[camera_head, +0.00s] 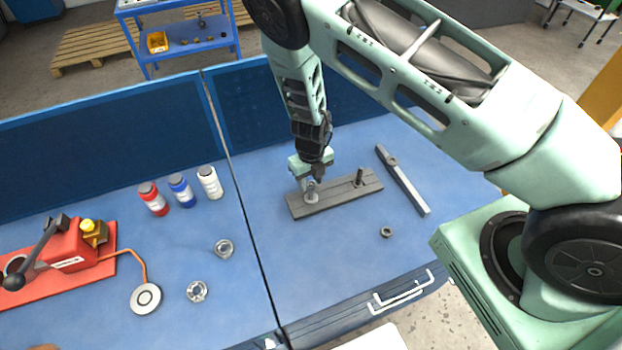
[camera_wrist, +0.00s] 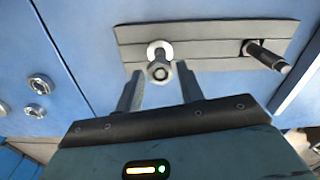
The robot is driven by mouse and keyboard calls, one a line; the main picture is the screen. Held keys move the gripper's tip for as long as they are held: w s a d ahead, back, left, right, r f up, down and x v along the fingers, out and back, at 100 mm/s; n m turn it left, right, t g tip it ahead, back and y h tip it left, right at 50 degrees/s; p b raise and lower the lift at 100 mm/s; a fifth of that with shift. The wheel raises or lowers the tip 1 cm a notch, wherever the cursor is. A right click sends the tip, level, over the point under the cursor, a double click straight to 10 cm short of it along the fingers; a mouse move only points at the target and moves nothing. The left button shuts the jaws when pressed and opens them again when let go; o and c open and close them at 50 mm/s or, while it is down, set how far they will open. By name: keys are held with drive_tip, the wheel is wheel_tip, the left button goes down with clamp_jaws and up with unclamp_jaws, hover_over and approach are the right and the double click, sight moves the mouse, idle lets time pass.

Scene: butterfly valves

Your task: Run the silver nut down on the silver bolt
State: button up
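The silver bolt (camera_wrist: 160,54) stands at the left end of a dark grey grooved block (camera_head: 336,197). In the wrist view the silver nut (camera_wrist: 159,71) sits around the bolt near its upper end, with a pale ring at the bolt's foot. My gripper (camera_wrist: 160,75) is open, one fingertip on each side of the nut, with a visible gap on both sides. In the head view my gripper (camera_head: 311,181) points down over the bolt and partly hides it; the nut is hard to make out there.
A dark bolt (camera_head: 359,178) stands at the block's right end. A dark nut (camera_head: 386,232) lies on the blue table in front, and a grey bar (camera_head: 402,180) lies to the right. Two metal rings, several bottles and a red device are at left.

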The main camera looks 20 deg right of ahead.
idle(0.3)
drive_tip(key=n+b, duration=0.1)
drive_tip(key=n, duration=0.1)
drive_tip(key=n+b, duration=0.1)
drive_tip(key=n, duration=0.2)
drive_tip(key=shift+f+n, duration=0.2)
drive_tip(key=shift+n, duration=0.1)
drive_tip(key=n+b, duration=0.1)
drive_tip(key=n, duration=0.3)
drive_tip(key=n+b, duration=0.1)
drive_tip(key=n, duration=0.3)
drive_tip(key=shift+b, duration=0.3)
drive_tip(key=n+b, duration=0.1)
drive_tip(key=n, duration=0.5)
drive_tip(key=shift+b, duration=0.3)
drive_tip(key=n, duration=0.4)
drive_tip(key=shift+r+b, duration=0.2)
drive_tip(key=shift+b, duration=0.1)
drive_tip(key=c, duration=0.8)
